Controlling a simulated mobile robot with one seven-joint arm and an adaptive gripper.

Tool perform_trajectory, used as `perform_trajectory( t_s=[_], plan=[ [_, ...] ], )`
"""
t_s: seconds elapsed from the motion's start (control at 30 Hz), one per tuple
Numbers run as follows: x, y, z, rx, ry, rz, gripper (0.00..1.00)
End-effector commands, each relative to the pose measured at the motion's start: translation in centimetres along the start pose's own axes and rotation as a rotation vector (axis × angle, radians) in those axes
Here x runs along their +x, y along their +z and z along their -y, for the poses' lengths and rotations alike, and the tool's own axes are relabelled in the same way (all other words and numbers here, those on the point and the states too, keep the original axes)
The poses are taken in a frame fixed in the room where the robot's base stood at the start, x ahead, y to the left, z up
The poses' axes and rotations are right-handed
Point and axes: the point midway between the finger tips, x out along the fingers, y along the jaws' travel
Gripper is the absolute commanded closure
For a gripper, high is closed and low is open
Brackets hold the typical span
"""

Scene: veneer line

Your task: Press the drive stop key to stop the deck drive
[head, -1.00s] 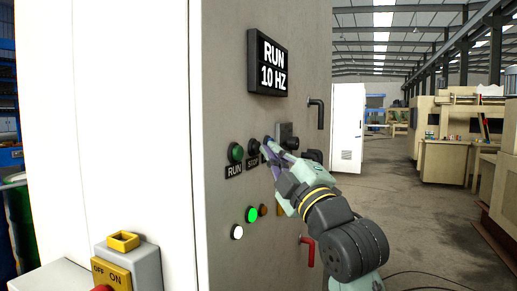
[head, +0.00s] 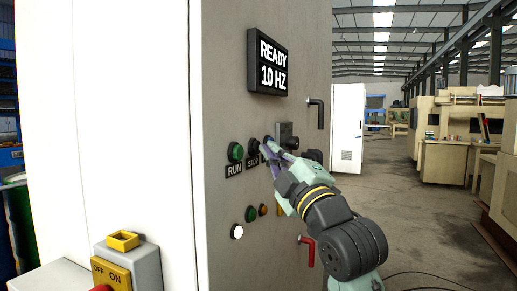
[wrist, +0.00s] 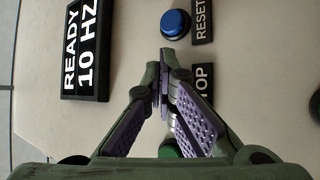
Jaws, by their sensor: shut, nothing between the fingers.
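The black stop key (head: 253,147) sits on the grey cabinet door above its STOP label (head: 253,163), just right of the green RUN key (head: 235,152). My gripper (head: 266,148) is shut and empty, its fingertips at the stop key. In the wrist view the closed fingertips (wrist: 163,82) lie beside the STOP label (wrist: 203,85) and hide the key, so I cannot tell whether they touch it. The display (head: 267,62) reads READY 10 HZ.
A blue RESET button (wrist: 175,24) is close to the fingertips in the wrist view. A black knob (head: 287,135) is right of them. Below are a white lamp (head: 237,231) and an unlit green lamp (head: 251,214). A red handle (head: 307,250) sticks out lower right.

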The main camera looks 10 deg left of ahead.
Motion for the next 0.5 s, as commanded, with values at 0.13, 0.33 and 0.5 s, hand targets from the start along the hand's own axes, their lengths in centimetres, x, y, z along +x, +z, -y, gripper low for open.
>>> perform_trajectory(
  t_s=[0.13, 0.33, 0.5],
  plan=[
    [-0.62, 0.45, -0.38, -0.001, 0.001, 0.001, 1.00],
    [-0.85, 0.58, -0.61, -0.001, 0.000, 0.000, 1.00],
    [-0.86, 0.60, -0.62, 0.000, 0.001, 0.001, 1.00]
  ],
)
